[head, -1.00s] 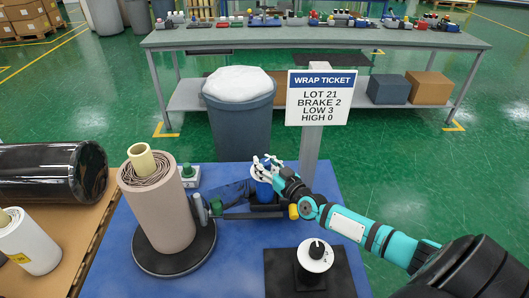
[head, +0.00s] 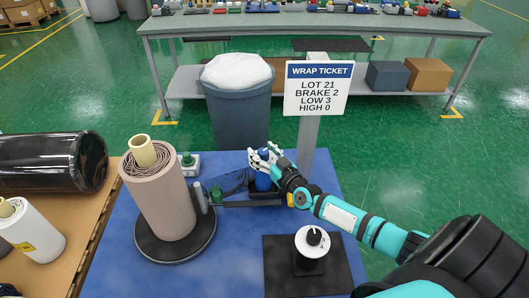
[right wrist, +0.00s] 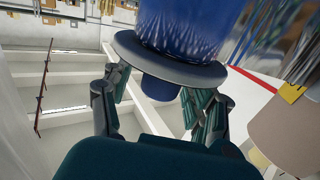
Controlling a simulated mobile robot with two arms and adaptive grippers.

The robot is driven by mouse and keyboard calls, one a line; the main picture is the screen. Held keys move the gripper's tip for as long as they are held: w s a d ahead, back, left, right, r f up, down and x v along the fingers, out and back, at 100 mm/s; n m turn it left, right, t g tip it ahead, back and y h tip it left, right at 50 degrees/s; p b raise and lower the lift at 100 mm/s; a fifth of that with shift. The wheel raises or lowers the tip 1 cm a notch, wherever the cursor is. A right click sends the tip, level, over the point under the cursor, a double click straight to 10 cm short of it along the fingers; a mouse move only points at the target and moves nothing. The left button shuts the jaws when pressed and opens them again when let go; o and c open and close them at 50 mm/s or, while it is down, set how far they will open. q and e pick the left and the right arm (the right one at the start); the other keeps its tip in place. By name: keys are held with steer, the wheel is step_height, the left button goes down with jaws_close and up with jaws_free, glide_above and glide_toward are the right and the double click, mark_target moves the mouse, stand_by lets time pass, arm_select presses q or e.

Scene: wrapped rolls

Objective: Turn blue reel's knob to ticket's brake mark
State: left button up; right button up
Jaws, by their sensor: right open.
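The blue reel (head: 263,183) stands upright on a dark base on the blue table. In the right wrist view, the reel (right wrist: 190,25) has a grey flange (right wrist: 165,66) and a blue knob (right wrist: 160,87) at its end. My right gripper (head: 266,156) is open at the top of the reel. In the wrist view its fingers (right wrist: 157,104) are on both sides of the knob, with gaps. Any marks on the knob are not readable. The wrap ticket (head: 318,89) reads LOT 21, BRAKE 2, LOW 3, HIGH 0. My left gripper is not in view.
A white dial with a black knob (head: 314,237) stands on a black mat at the front right. A pinkish-brown wrapped roll (head: 161,205) stands on a black turntable at the left. A grey bin (head: 239,115) stands behind the table.

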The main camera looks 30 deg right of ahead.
steer(key=s, duration=1.2)
steer(key=shift+d, duration=0.1)
